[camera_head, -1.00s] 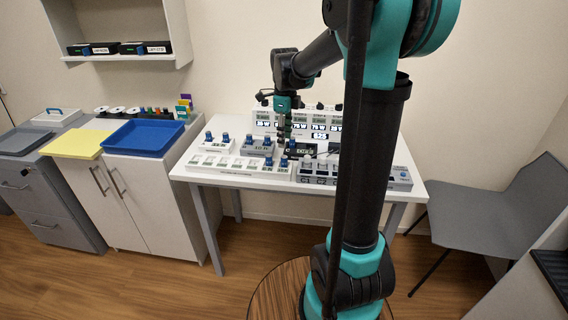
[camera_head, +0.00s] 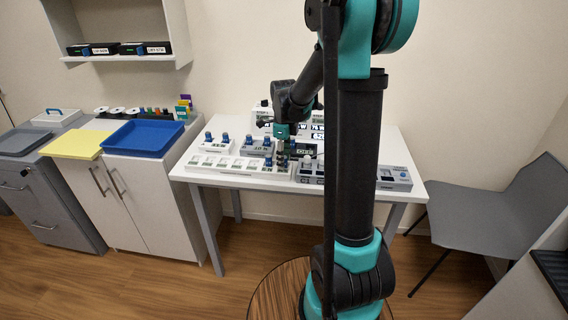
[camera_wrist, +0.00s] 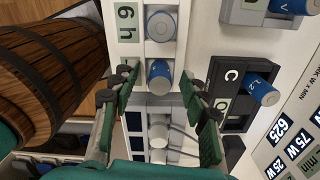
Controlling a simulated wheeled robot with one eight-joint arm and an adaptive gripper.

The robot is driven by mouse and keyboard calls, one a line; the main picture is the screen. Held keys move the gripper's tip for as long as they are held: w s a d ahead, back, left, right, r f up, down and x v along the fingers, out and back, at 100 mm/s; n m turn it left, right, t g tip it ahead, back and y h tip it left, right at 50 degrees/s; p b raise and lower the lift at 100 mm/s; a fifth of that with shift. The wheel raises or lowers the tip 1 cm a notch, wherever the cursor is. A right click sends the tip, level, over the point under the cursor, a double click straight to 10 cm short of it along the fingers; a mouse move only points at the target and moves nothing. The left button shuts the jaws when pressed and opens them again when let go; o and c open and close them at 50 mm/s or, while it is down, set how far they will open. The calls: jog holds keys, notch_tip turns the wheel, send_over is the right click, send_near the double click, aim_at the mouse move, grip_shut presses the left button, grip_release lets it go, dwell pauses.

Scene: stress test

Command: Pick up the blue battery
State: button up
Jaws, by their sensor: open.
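Several blue batteries stand on the white table (camera_head: 240,180). In the wrist view, one blue battery (camera_wrist: 159,86) shows between the two green fingers of my gripper (camera_wrist: 158,73), with space on both sides. A second blue battery (camera_wrist: 161,26) sits in a slot just above it in the picture, beside a "6 h" label. A third blue battery (camera_wrist: 261,90) is right of the fingers, by a black-framed unit. In the head view, my gripper (camera_head: 283,146) is low over the middle of the table devices, and its fingertips are hard to make out. It holds nothing.
White cylinders (camera_wrist: 158,130) stand below the nearest battery in the wrist view. A wooden barrel-like thing (camera_wrist: 50,60) is at left there. In the head view, a blue tray (camera_head: 145,138) lies on the left cabinet and a grey chair (camera_head: 485,215) stands at right.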

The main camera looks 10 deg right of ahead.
jog(key=shift+c, duration=0.2)
grip_shut()
jog(key=shift+r, duration=0.15)
